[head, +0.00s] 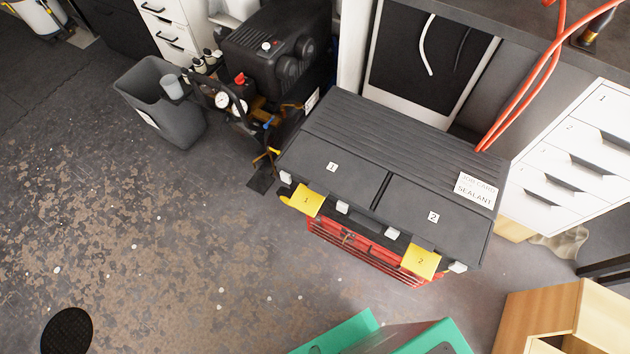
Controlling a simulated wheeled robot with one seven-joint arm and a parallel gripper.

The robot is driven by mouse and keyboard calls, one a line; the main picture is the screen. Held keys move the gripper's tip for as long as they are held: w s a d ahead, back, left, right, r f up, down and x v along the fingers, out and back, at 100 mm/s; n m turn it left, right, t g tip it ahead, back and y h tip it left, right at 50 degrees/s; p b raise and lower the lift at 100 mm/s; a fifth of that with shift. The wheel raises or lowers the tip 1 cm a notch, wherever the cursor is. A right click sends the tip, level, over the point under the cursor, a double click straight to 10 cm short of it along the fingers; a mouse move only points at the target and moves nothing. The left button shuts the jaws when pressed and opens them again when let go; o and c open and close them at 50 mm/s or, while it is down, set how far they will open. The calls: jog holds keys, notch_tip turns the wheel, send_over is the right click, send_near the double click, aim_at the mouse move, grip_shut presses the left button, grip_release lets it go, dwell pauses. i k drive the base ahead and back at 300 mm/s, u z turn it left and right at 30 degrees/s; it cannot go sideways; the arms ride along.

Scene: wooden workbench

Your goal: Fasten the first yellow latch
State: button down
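A black toolbox lid (330,155) lies closed on top of a red box body (360,250). The lid has two front panels marked 1 and 2. The yellow latch marked 1 (307,201) is at the left of the front edge, and the yellow latch marked 2 (421,262) is at the right. Both yellow plates show their numbered faces upward and stick out from the front edge. From this height I cannot tell whether either is hooked. A label reading JOB CARD SEALANT (475,190) lies on the lid's right. My gripper is not in view.
A black compressor (277,45) with gauges and a grey bin (160,100) stand behind left. White drawers (570,150) and orange hoses (528,80) are at right. A green-edged object (345,333) and a wooden box (540,315) are in front. The floor (150,220) at left is mostly clear.

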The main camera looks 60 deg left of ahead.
aim_at(306, 201)
jog(key=u, duration=2.45)
jog(key=k, duration=0.4)
jog(key=z, duration=0.15)
